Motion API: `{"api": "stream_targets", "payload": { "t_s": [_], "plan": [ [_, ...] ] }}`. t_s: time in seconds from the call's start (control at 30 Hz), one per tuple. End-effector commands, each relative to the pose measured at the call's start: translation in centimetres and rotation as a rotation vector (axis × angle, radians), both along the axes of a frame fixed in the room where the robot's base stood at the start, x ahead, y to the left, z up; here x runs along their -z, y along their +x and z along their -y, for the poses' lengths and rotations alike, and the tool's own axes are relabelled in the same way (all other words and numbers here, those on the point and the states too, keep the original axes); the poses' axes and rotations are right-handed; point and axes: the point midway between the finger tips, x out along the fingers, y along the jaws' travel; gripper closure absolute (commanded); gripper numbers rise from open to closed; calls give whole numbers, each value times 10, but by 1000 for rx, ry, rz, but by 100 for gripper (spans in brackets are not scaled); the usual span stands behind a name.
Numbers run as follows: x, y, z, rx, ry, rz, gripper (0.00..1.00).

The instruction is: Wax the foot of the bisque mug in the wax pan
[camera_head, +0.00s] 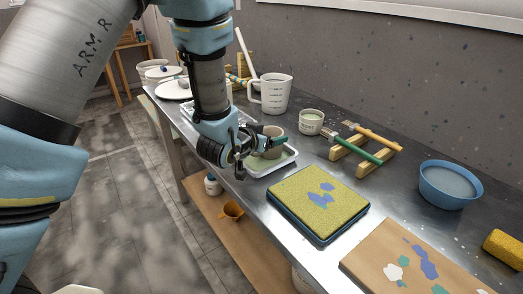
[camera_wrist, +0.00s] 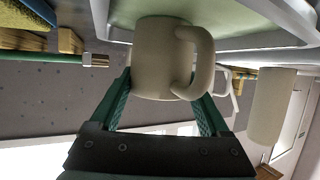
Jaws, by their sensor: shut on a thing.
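The bisque mug (camera_wrist: 158,60) is plain beige with a loop handle and sits between the green fingers of my gripper (camera_wrist: 165,100) in the wrist view. My gripper (camera_head: 262,143) is shut on the mug's sides. In the head view the mug (camera_head: 272,131) is partly hidden by the fingers and is over the wax pan. The pan (camera_head: 289,160) is a shallow white tray with a pale green layer in it. Its edge (camera_wrist: 250,42) also shows in the wrist view, close to the mug's foot. I cannot tell whether the foot touches the wax.
A yellow sponge in a blue tray (camera_head: 313,240) lies in front of the pan. A small glaze cup (camera_head: 311,122), a measuring jug (camera_head: 276,97) and brushes on wooden rests (camera_head: 350,146) stand close behind. A blue bowl (camera_head: 449,186) is at the right.

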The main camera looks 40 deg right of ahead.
Motion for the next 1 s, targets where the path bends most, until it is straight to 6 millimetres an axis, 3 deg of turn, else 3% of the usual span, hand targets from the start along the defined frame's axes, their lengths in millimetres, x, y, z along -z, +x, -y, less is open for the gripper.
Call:
{"api": "stream_targets", "payload": {
  "t_s": [1.0],
  "plan": [
    [-18,0,0,0,-1,0,100]
  ]
}}
